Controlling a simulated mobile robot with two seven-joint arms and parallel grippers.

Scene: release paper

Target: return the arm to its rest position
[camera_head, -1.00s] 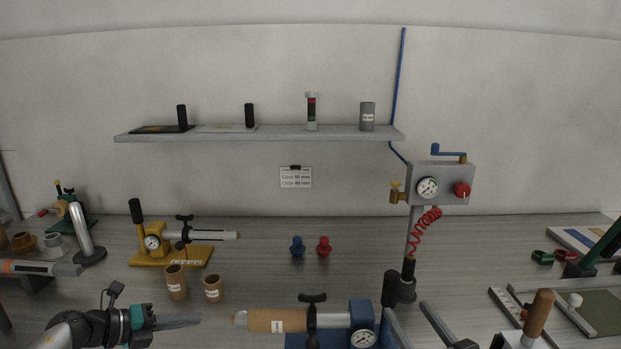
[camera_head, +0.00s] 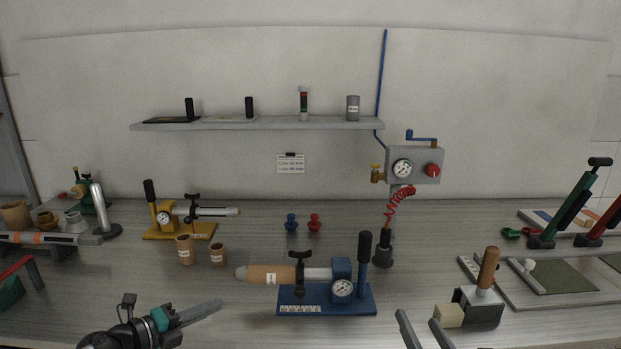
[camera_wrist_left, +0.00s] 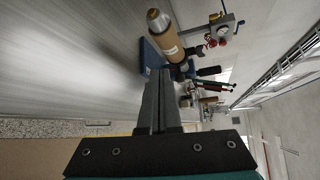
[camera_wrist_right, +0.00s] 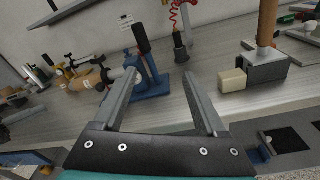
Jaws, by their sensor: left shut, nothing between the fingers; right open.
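My left gripper (camera_head: 206,310) is at the front left of the bench in the head view. Its fingers are together with nothing between them, as the left wrist view (camera_wrist_left: 160,80) also shows. It is apart from the blue fixture (camera_head: 325,301), which carries a brown paper tube (camera_head: 268,275). My right gripper (camera_head: 420,325) shows only its fingertips at the bottom edge of the head view. In the right wrist view (camera_wrist_right: 157,85) its fingers are wide apart and empty, in front of the bench.
A yellow fixture (camera_head: 180,231) and two short brown tubes (camera_head: 185,250) stand left of the blue fixture. A wooden-handled block (camera_head: 478,303) stands right of my right gripper. A gauge box (camera_head: 414,165) is at the back.

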